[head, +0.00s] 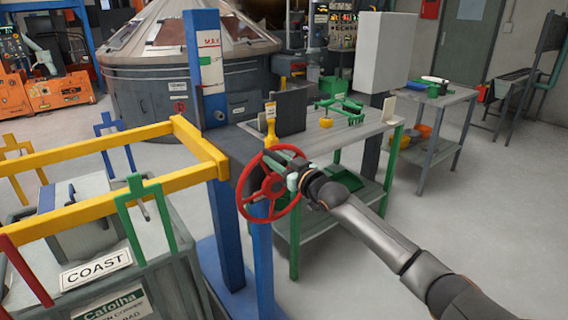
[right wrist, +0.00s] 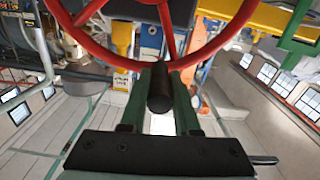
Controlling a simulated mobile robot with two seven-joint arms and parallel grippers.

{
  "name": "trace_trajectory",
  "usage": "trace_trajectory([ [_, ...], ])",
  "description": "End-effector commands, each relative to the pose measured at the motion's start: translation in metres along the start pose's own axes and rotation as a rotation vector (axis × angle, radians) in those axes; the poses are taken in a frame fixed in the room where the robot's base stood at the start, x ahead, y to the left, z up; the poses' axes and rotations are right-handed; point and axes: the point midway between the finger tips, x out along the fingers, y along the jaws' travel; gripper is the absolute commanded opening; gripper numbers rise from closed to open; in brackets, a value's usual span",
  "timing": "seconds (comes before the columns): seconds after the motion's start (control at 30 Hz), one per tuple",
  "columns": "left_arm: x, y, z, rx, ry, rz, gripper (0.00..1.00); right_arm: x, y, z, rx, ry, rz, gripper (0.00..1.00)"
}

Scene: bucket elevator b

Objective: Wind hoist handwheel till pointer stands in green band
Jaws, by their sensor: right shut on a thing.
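The red handwheel (head: 272,187) sits on the side of the blue hoist post, near the yellow rail. My right gripper (head: 292,174) reaches in from the right and is at the right part of its rim. In the right wrist view, my green fingers (right wrist: 163,82) are shut on the wheel's black handle (right wrist: 160,97), below the red rim and spokes. A white scale plate (head: 211,62) marked MAX is on the upper post. My left gripper is not in view.
The yellow rail (head: 200,146) runs left from the wheel above a grey bin with a COAST sign (head: 96,270). A workbench (head: 340,130) with tools stands behind my right forearm. A smaller table (head: 437,100) is farther right. Floor at the lower right is clear.

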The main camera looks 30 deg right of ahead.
Motion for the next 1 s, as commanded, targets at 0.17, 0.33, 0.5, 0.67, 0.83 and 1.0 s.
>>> trace_trajectory([
  [0.17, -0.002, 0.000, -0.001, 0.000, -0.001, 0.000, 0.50, 0.007, -0.022, 0.009, -0.159, -0.003, -0.012, 0.00],
  [0.33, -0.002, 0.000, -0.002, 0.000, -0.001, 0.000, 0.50, 0.007, -0.040, 0.018, -0.320, -0.002, -0.013, 0.00],
  [0.5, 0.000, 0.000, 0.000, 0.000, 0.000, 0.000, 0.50, 0.007, -0.056, 0.031, -0.483, 0.000, -0.013, 0.00],
  [0.67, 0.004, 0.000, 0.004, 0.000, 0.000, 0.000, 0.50, 0.007, -0.070, 0.045, -0.636, 0.000, -0.013, 0.00],
  [0.83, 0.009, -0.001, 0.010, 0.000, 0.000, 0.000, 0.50, 0.007, -0.083, 0.062, -0.797, 0.001, -0.014, 0.00],
  [1.0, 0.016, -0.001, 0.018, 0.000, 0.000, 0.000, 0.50, 0.007, -0.091, 0.081, -0.960, 0.000, -0.013, 0.00],
])
